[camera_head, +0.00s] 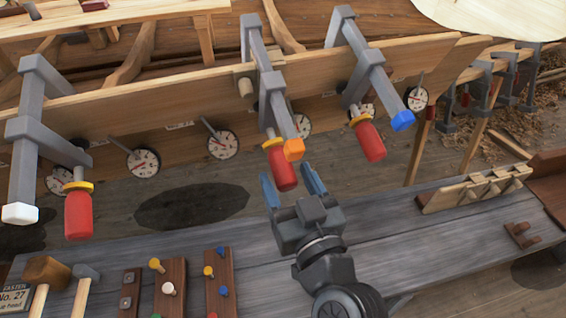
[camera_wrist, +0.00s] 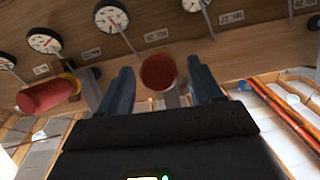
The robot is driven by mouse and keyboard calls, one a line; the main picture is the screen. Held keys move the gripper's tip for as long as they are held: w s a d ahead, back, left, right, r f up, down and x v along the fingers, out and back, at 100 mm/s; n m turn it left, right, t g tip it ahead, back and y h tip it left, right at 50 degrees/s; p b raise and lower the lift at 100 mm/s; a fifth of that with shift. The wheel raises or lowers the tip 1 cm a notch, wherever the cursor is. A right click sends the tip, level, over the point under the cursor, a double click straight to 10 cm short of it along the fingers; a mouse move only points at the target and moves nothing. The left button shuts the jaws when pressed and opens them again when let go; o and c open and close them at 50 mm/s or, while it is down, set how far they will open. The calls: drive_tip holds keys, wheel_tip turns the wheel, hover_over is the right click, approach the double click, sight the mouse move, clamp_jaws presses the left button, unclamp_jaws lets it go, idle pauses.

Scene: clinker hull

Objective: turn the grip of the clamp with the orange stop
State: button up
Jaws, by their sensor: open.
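The clamp with the orange stop (camera_head: 293,149) is the middle one on the plank. Its red grip (camera_head: 284,176) hangs below a yellow collar. My gripper (camera_head: 291,185) is open, with its blue-grey fingers pointing up at the lower end of that grip. In the wrist view, the round red end of the grip (camera_wrist: 158,72) shows between the two fingertips (camera_wrist: 161,80), with a gap on each side. How deep it sits between them is hard to tell.
A clamp with a blue stop (camera_head: 402,120) hangs to the right and one with a white stop (camera_head: 20,213) to the left, each with a red grip. Dials (camera_head: 223,145) line the plank. The bench (camera_head: 400,235) below carries a mallet (camera_head: 45,272) and pegged wooden blocks (camera_head: 218,280).

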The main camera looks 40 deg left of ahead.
drive_tip(key=shift+x, duration=1.35)
drive_tip(key=shift+c, duration=0.4)
drive_tip(key=c, duration=0.9)
